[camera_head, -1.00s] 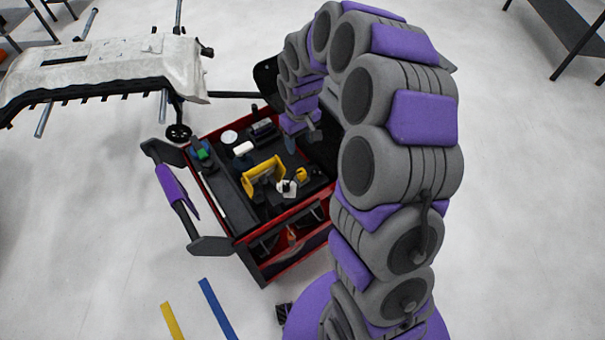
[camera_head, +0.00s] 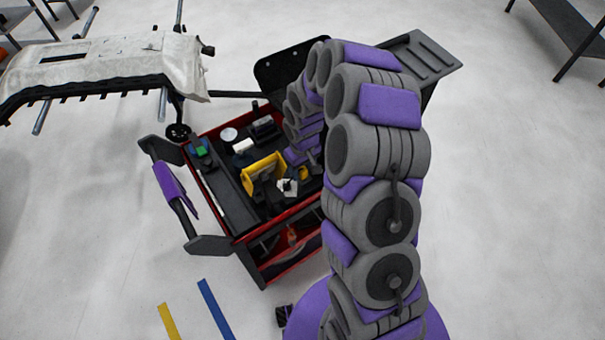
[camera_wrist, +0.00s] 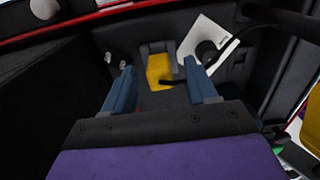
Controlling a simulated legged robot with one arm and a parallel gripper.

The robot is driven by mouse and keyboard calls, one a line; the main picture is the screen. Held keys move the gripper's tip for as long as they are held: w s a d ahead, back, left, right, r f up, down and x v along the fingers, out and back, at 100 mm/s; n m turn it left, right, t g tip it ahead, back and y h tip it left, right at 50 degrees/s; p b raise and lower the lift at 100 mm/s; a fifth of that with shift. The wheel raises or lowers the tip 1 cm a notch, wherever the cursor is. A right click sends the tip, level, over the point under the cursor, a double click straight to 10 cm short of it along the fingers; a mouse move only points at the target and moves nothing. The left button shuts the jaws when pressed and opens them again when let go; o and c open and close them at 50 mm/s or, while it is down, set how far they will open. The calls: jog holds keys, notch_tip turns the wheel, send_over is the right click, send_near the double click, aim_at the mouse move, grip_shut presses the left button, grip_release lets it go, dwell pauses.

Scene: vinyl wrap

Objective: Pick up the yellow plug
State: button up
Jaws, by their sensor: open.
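The yellow plug (camera_wrist: 158,72) sits in a grey holder in the dark tray, in the upper middle of the wrist view. A dark cable or prong crosses just below it. My gripper (camera_wrist: 159,66) is open, its two blue fingers pointing toward the plug, one on each side in the picture. Nothing is held between them. I cannot tell how far above the plug the fingertips are. In the head view a small yellow piece (camera_head: 304,173), likely the plug, shows beside my arm in the cart top. My fingers are not clear there.
The red tool cart (camera_head: 290,212) holds a yellow bin (camera_head: 262,168), a white roll (camera_head: 243,146) and other small items around the plug. A white card (camera_wrist: 203,42) lies beside the plug. Tray walls are close around my gripper. A white bumper (camera_head: 110,62) stands at the back left.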

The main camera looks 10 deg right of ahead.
jog(key=shift+f, duration=0.45)
jog(key=shift+c, duration=0.4)
grip_shut()
jog(key=shift+r, duration=0.15)
